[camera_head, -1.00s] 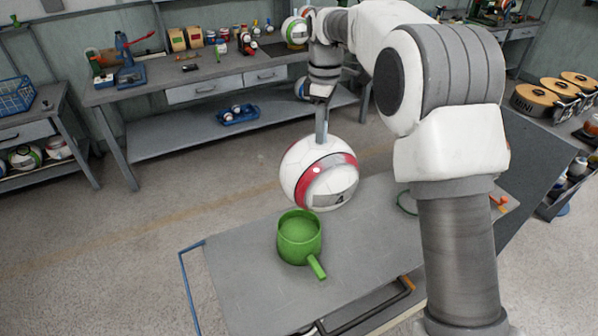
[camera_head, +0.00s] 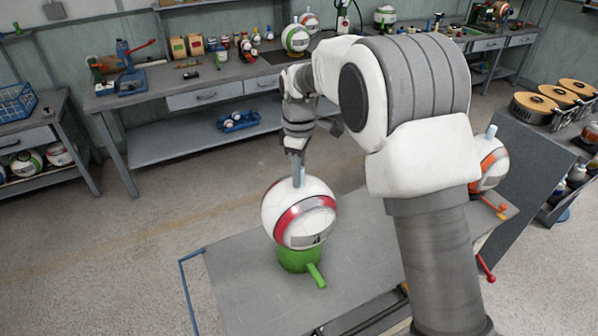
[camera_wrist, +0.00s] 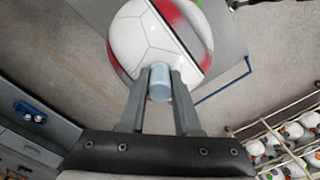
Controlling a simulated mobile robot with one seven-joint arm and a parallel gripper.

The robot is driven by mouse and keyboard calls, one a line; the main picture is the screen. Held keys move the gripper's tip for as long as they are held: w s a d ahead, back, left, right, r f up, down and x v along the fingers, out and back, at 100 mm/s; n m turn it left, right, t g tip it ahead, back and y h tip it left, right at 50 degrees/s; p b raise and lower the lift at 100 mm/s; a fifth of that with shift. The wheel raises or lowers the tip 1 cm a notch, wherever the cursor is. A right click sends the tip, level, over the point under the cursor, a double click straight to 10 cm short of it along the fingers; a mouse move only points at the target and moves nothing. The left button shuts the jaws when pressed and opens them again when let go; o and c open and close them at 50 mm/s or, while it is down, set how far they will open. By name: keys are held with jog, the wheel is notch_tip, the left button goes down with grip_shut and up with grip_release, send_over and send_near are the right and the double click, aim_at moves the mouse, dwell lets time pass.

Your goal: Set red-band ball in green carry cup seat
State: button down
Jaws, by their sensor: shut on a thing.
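The red-band ball (camera_head: 299,213) is white with a red and grey band and has a pale blue peg (camera_wrist: 160,82) on top. My gripper (camera_head: 298,160) is shut on that peg, with one finger on each side of it in the wrist view (camera_wrist: 160,90). In the head view the ball is directly over the green carry cup (camera_head: 297,260) and hides its rim and opening. The cup stands on the grey cart top with its handle toward the front right. I cannot tell whether the ball touches the seat.
The grey cart top (camera_head: 240,290) is bare around the cup. A blue rail (camera_head: 188,290) edges its left side. An orange-band ball (camera_head: 491,165) stands at the right behind my arm. A workbench (camera_head: 230,90) with tools runs along the back.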

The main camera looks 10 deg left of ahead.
jog(key=shift+f+b, duration=0.35)
jog(key=shift+f, duration=0.2)
jog(key=c, duration=0.6)
grip_release()
jog(key=shift+r, duration=0.1)
